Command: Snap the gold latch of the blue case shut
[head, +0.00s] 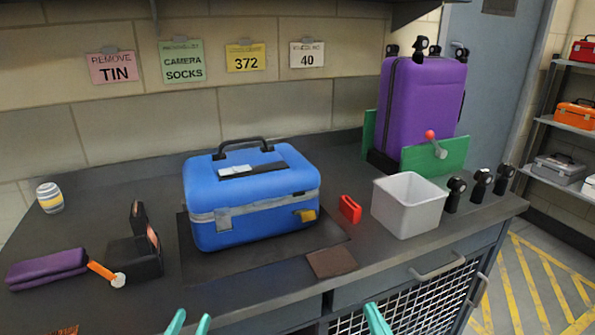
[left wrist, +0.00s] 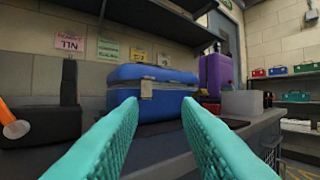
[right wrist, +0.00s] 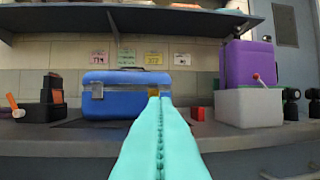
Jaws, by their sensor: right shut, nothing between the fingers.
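The blue case (head: 250,200) stands closed on a dark mat, its black handle on top. The gold latch (head: 305,215) is at the right end of its front and seems to stick out at a tilt; I cannot tell exactly how far. A silver latch (head: 223,218) is at the left of the front. My left gripper (head: 189,322) is open and empty, in front of the case and apart from it. My right gripper (head: 376,318) is shut and empty, in front and to the right. In the right wrist view its fingertips (right wrist: 160,102) partly cover the gold latch (right wrist: 153,93).
A red object (head: 349,209) and a white bin (head: 408,207) stand right of the case. A brown pad (head: 330,262) lies near the front edge. A black holder (head: 137,258) and purple pouch (head: 47,268) lie left. A purple suitcase (head: 420,100) stands behind the bin.

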